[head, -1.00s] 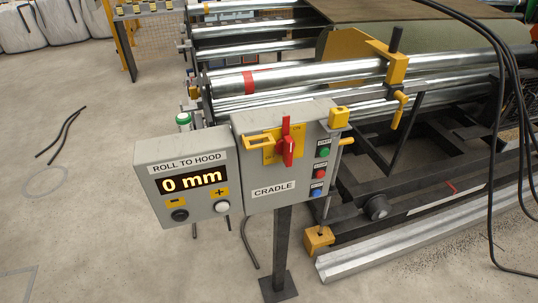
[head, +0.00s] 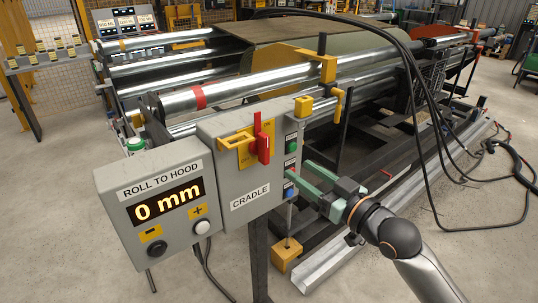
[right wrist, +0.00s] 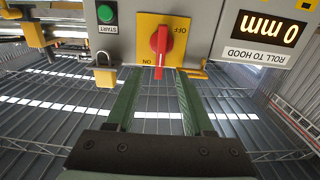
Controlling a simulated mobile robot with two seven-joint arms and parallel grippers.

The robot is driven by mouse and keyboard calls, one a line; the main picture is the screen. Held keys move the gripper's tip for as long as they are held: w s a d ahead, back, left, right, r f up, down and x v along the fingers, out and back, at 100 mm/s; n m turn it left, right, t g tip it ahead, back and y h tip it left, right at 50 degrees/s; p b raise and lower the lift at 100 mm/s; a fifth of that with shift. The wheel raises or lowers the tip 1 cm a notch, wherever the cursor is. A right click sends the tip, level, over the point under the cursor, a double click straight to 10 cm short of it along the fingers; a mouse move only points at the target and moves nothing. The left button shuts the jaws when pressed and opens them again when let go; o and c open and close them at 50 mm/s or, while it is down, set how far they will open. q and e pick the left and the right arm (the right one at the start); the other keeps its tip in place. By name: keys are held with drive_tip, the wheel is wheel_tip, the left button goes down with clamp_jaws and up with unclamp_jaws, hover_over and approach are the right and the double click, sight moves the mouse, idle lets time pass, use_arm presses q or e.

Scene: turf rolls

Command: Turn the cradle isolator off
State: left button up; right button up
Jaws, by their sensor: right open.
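The cradle isolator is a red rotary handle (head: 263,141) on a yellow plate (head: 245,154) on the grey CRADLE box (head: 233,190). In the right wrist view, which is upside down, the red handle (right wrist: 161,42) stands in line with the plate, its long end toward the ON mark; OFF is to one side. My right gripper (head: 297,172) has green fingers, open and empty. In the head view it is right of and below the handle, near the box's button side. In the wrist view the handle's end shows between the fingertips (right wrist: 157,74), apart from them. My left gripper is not in view.
The ROLL TO HOOD box (head: 160,205) reads 0 mm and adjoins on the left. Green, red and blue buttons, including the green one (head: 292,146), line the box's right side. A yellow bracket (head: 236,143) sits beside the handle. Rollers (head: 235,90) and black cables stand behind.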

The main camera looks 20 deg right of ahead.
sight(268, 149)
drive_tip(key=x, duration=1.2)
drive_tip(key=shift+a+f, duration=0.15)
clamp_jaws()
